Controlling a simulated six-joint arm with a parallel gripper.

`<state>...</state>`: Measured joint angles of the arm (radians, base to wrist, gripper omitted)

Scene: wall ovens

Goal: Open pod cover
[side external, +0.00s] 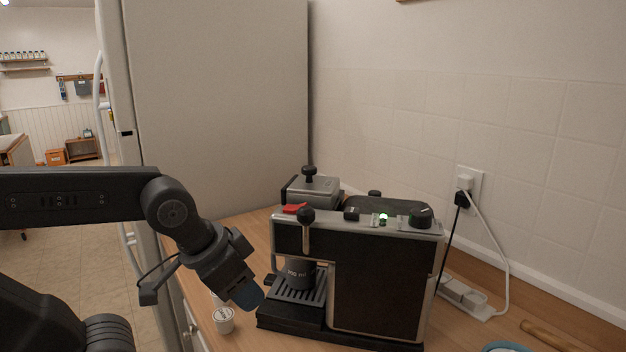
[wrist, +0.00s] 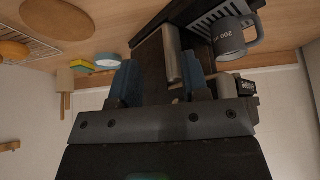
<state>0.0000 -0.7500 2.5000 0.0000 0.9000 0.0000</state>
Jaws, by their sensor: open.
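The coffee machine (side external: 375,270) stands on the wooden counter, black with a silver top. At its back left is a silver lid-like block (side external: 315,188) with a black knob. A red piece (side external: 294,207) and a black ball-topped lever (side external: 306,232) are at the front left. I cannot tell which part is the pod cover. My gripper (side external: 247,292) is open, low and left of the machine, pointing down. In the wrist view its blue fingers (wrist: 160,78) are apart, with a grey metal bar of the machine (wrist: 172,55) showing between them; contact cannot be told.
A grey mug marked 200 ml stands on the drip grate and shows in the wrist view (wrist: 231,38). A white pod (side external: 223,318) is on the counter near my gripper. A fridge (side external: 215,100) stands behind at left. A plugged-in cord (side external: 452,235) runs at right.

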